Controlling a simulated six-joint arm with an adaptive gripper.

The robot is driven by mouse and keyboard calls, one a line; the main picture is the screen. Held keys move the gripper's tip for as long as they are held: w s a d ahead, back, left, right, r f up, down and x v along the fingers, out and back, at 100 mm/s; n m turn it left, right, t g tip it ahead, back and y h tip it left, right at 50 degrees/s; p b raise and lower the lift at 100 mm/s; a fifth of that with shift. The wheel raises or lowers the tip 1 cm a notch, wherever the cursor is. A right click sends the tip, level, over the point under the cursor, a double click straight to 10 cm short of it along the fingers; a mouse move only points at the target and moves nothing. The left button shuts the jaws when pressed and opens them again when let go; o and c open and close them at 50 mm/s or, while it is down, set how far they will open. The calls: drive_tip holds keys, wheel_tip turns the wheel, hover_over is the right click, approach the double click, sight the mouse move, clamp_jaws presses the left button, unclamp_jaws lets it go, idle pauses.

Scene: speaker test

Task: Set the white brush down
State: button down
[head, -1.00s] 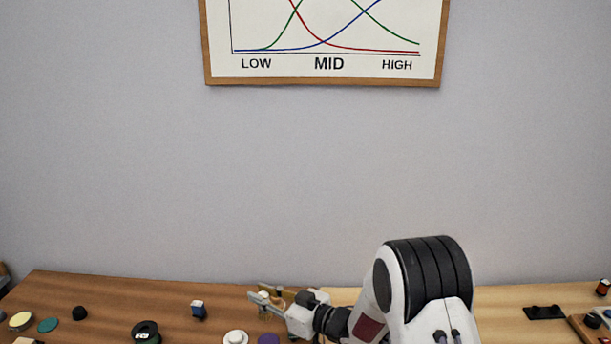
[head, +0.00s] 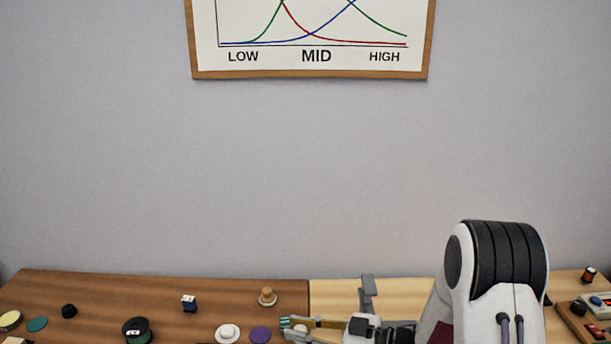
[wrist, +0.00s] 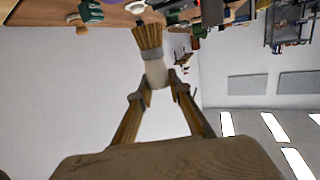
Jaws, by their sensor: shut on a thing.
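In the wrist view, my gripper (wrist: 157,90) is shut on the white brush (wrist: 157,74). Its fingers pinch the white body from both sides. The tan bristles (wrist: 148,38) point away from the gripper, beyond a grey band. The table edge shows at the top of that view, with the brush reaching toward it. In the head view, my gripper (head: 300,329) is low at the bottom edge, near the seam between dark and light wood. The brush is too small there to make out clearly.
A purple disc (head: 260,335) and a white round part (head: 228,333) lie just left of my gripper. A cork-coloured knob (head: 267,297) stands behind it. Light wood (head: 345,290) at the back is mostly clear.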

drive_tip(key=s+d+r+m+t+h, duration=0.1)
drive_tip(key=s+d+m+t+h, duration=0.1)
drive_tip(key=d, duration=1.6)
drive_tip(key=shift+s+m+t, duration=0.45)
drive_tip(key=shift+m+t, duration=0.15)
drive_tip(key=shift+t, duration=0.4)
drive_tip(key=shift+r, duration=0.1)
drive_tip(key=w+a+f+n+g+y, duration=0.1)
drive_tip(key=w+a, duration=0.3)
drive_tip(key=a, duration=0.6)
drive_tip(key=w+a+f+g, duration=0.1)
drive_tip(key=w+a, duration=0.3)
drive_tip(key=a, duration=0.7)
drive_tip(key=w+a+n+g+y, duration=0.1)
drive_tip(key=w+a, duration=0.3)
drive_tip(key=a, duration=0.6)
drive_tip(key=w+a+r+m+t+h, duration=0.2)
drive_tip(key=w+a+m+t, duration=0.15)
drive_tip(key=w+a, duration=0.6)
drive_tip(key=w+d+m+t+h, duration=0.2)
drive_tip(key=w+t+h, duration=0.1)
drive_tip(key=w, duration=0.3)
drive_tip(key=shift+r+m+t+h, duration=0.35)
drive_tip(key=shift+h, duration=0.25)
